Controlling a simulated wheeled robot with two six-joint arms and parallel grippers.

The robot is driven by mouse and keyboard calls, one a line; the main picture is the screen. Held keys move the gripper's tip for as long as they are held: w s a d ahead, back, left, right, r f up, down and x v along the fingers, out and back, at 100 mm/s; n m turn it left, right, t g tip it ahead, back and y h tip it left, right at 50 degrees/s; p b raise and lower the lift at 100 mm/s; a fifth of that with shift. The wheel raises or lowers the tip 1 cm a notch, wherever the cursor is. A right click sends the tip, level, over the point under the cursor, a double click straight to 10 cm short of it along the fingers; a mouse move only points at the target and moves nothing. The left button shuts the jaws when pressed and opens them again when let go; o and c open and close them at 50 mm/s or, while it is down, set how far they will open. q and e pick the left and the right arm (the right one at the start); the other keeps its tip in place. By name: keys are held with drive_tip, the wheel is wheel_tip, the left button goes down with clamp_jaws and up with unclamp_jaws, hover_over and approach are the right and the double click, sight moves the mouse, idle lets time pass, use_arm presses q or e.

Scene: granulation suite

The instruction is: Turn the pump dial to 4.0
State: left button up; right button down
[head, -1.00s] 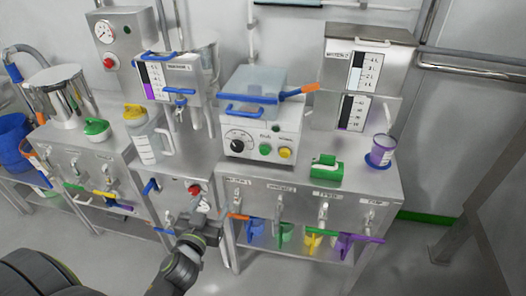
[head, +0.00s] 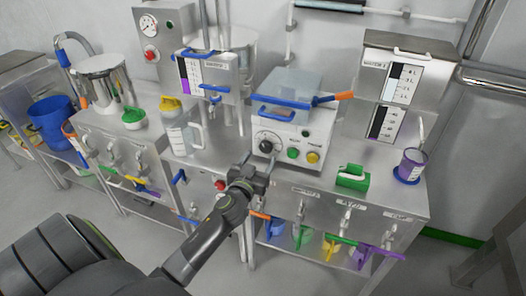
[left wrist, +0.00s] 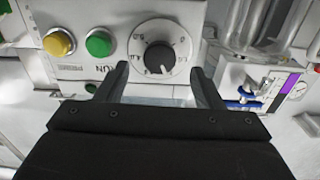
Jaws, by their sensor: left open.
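The pump dial (head: 267,143) is a black knob on a white round scale, on the front of the white pump box (head: 286,116). In the left wrist view the dial (left wrist: 160,57) shows upside down, its numbers partly readable; I cannot tell its exact setting. A green button (left wrist: 99,43) and a yellow button (left wrist: 59,43) sit beside it. My left gripper (head: 262,163) is just below and in front of the dial in the head view. In the left wrist view its two fingers (left wrist: 158,80) are apart, nothing between them, short of the knob. My right gripper is not in view.
A blue-handled lid or tool (head: 290,101) lies across the pump box. A green clamp-like block (head: 352,178) and a purple cup (head: 411,163) stand to the right on the steel bench (head: 322,188). A clear jug (head: 184,134) stands to the left.

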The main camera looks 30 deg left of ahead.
sight(265, 150)
use_arm(q)
drive_tip(key=shift+x, duration=2)
drive_tip(key=c, duration=1)
